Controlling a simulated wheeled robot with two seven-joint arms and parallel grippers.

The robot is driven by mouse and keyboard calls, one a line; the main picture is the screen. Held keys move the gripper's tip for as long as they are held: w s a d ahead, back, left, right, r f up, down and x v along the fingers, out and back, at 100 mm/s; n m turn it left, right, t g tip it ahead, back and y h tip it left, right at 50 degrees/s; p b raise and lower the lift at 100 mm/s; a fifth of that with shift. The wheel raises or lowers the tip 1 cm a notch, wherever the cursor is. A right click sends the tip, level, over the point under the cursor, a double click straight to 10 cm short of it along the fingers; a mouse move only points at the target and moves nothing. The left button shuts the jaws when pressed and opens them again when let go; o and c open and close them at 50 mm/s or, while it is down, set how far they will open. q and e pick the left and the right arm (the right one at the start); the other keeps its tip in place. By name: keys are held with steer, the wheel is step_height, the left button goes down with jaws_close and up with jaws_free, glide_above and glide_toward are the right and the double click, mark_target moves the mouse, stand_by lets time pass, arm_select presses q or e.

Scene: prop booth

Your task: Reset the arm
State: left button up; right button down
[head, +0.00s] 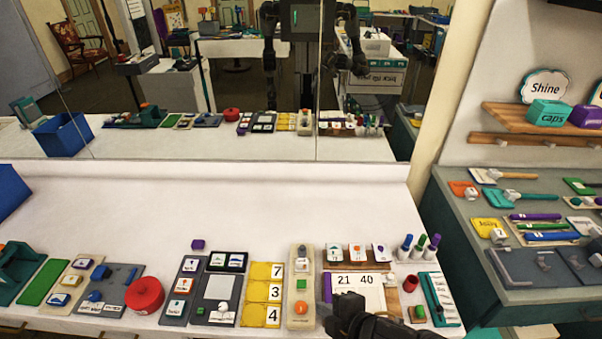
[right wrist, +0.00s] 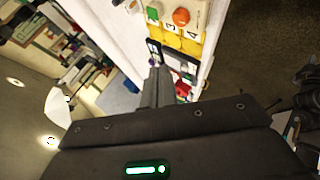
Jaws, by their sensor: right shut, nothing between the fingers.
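My right gripper (head: 328,290) comes in at the bottom of the head view, over the front edge of the white counter (head: 110,205). It is beside the card reading 21 and 40 (head: 358,280) and partly covers its lower left. In the right wrist view its fingers (right wrist: 157,85) are together and empty, with the yellow number cards (right wrist: 182,38) beyond them. My left gripper does not show directly in the head view.
Small boards and props line the counter's front, including a red round pot (head: 145,296), yellow number cards (head: 263,295) and several upright markers (head: 418,247). A mirror (head: 200,90) stands behind. The counter's middle is clear. A side table (head: 540,262) holds tools at right.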

steer(key=s+d+f+m+g+h, duration=0.2)
steer(key=s+d+f+m+h, duration=0.15)
steer(key=s+d+m, duration=0.45)
steer(key=s+d+f+m+g+h, duration=0.2)
steer(key=s+d+f+m+h, duration=0.3)
steer(key=d+m, duration=0.55)
step_height(320, 180, down, 29)
steer(key=s+g+y+b, duration=0.2)
steer(key=s+b, duration=0.1)
steer(key=b, duration=0.1)
steer(key=s+d+f+g+b, duration=0.1)
steer(key=s+d+f+b, duration=0.1)
steer(key=s+f, duration=1.4)
step_height(320, 180, down, 2)
steer(key=shift+d+f+n, duration=0.2)
steer(key=shift+d+n, duration=0.15)
steer(key=shift+d, duration=0.4)
